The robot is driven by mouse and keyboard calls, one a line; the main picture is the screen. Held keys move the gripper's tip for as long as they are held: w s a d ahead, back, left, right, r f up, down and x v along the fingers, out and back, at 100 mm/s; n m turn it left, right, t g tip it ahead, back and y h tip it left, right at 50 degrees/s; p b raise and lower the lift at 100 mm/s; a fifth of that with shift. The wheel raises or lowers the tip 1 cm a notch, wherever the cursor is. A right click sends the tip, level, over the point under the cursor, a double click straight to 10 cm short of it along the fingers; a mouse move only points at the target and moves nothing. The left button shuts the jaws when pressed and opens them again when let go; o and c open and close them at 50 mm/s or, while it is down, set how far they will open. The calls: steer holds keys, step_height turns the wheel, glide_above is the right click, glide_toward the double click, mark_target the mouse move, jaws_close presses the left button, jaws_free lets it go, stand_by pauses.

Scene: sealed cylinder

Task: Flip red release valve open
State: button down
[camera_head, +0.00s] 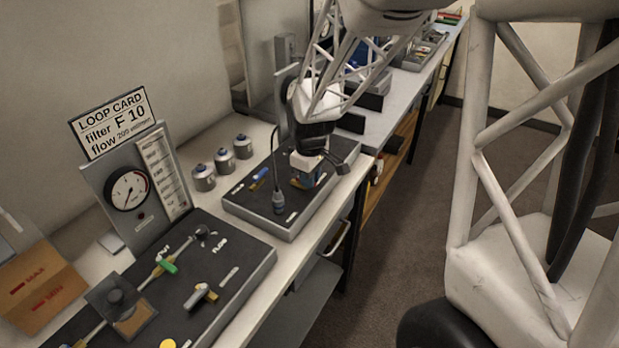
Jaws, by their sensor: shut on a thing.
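My gripper (312,152) is over the right part of the farther dark board (292,222), pointing down. It is shut on a small pale and blue fitting (306,177) with a yellowish part at its base. The jaws and the wrist cover much of the fitting, so its shape and how it is turned cannot be told. I cannot make out a red valve handle in this view; one may be hidden behind my gripper. A blue and yellow handle (259,178) and a grey connector (278,203) with a dark cable are on the same board, left of my gripper.
The nearer dark board (250,287) carries a pipe with a green handle (167,265) and a grey valve (200,295). A gauge panel (128,190) with a loop card (115,122) stands behind it. Several small canisters (223,161) stand near the wall. A cardboard box (42,290) is at left.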

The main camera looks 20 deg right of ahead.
stand_by(0.3)
steer(key=c, duration=1.1)
jaws_free()
steer(key=shift+r, duration=0.1)
steer(key=shift+r, duration=3.75)
steer(key=shift+r, duration=0.1)
